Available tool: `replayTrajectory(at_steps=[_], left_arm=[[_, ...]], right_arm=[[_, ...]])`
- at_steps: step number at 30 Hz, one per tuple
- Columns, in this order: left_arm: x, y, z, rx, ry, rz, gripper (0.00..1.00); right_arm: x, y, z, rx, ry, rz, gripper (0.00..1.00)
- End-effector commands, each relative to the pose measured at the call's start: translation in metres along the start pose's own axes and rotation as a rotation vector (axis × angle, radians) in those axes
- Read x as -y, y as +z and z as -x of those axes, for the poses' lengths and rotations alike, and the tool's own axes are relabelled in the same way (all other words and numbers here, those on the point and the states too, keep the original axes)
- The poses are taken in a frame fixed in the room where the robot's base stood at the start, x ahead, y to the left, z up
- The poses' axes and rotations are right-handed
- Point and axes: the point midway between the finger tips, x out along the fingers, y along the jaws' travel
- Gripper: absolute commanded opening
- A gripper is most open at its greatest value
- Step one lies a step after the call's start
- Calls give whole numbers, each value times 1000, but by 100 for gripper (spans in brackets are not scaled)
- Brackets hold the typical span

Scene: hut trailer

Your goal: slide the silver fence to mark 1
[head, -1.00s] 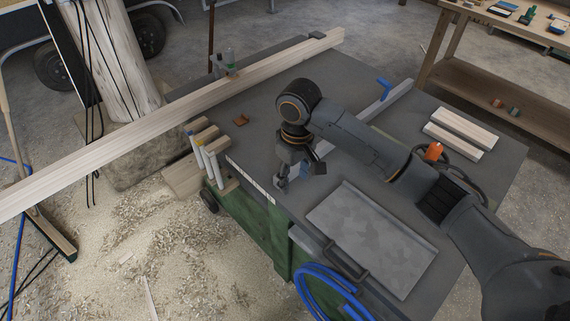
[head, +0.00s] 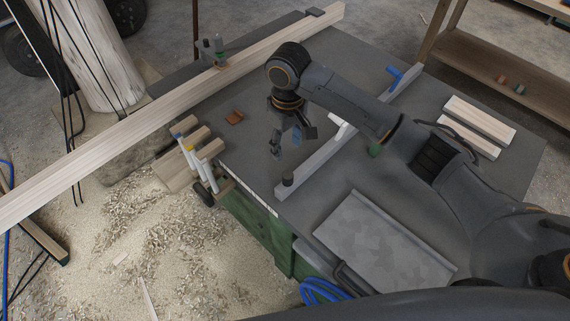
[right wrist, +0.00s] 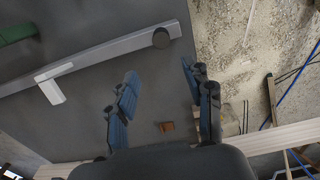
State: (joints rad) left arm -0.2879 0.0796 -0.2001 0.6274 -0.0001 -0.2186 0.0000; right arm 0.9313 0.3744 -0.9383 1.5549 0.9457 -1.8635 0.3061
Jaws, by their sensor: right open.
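The silver fence (head: 322,160) is a long bar lying across the grey table top. A black knob (head: 288,179) is at its near end, a white piece (head: 341,126) at its middle and a blue part (head: 394,75) near its far end. The right wrist view shows the fence (right wrist: 110,53) and its knob (right wrist: 161,38) too. A pale scale strip (head: 248,188) runs along the table's front edge; its marks are too small to read. My right gripper (head: 291,143) is open and empty, above the table left of the fence, apart from the knob. My left gripper is out of view.
A long timber beam (head: 170,108) crosses the table's left side. A small brown block (head: 235,117) lies between beam and fence. A grey metal plate (head: 381,243) and two light wood strips (head: 478,126) lie right of the fence. Shavings cover the floor at left.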

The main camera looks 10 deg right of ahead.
Motion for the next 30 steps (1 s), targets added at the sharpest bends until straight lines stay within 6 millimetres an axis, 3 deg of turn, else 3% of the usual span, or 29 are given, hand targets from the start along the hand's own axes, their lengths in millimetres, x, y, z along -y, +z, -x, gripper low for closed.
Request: replayTrajectory(at_steps=[11, 18, 23, 30], left_arm=[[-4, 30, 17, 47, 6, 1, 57], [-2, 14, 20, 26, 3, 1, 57], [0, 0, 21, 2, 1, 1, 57], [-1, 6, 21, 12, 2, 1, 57]], right_arm=[[0, 2, -74, 6, 0, -1, 51], [0, 1, -114, 3, 0, -1, 51], [0, 1, -126, 2, 1, 1, 51], [0, 1, -130, 1, 1, 1, 51]])
